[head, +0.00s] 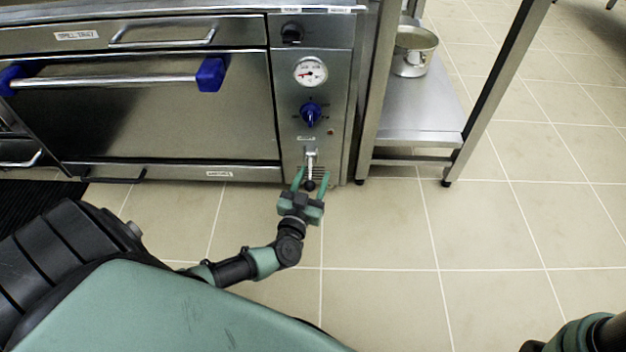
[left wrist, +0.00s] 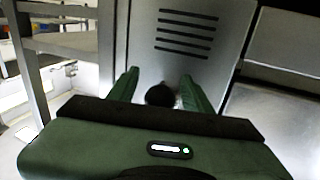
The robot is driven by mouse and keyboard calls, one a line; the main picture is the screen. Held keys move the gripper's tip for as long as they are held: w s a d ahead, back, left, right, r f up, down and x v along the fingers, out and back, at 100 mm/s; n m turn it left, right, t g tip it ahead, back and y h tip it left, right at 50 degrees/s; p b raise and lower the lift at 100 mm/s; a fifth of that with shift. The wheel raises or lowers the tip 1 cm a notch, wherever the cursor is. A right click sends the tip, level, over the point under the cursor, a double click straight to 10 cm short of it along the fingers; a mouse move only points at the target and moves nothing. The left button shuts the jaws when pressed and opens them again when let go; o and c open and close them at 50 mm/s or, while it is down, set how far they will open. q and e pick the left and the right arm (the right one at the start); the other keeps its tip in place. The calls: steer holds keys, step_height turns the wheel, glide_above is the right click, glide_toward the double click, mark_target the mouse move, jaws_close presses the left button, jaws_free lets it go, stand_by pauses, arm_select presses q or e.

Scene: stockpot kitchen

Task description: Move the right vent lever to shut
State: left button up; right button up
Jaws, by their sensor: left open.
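The vent lever (head: 310,163) is a metal stem with a black ball knob, low on the oven's right control panel. In the head view it points down, in front of a slotted vent. My left gripper (head: 311,182) is open, with its green fingers on either side of the knob. In the left wrist view the black knob (left wrist: 160,95) sits between the two fingertips of the left gripper (left wrist: 158,88), with gaps on both sides. Contact is not visible. Part of my right arm shows at the bottom right of the head view, but its gripper is out of frame.
A blue knob (head: 311,114), a dial gauge (head: 310,72) and a black knob (head: 291,33) are above the lever. The oven door handle (head: 110,81) is to the left. A steel shelf (head: 425,112) with a pot (head: 413,50) stands to the right. The tiled floor is clear.

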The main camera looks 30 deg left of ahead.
arm_select(q)
jaws_close()
stand_by(1.4)
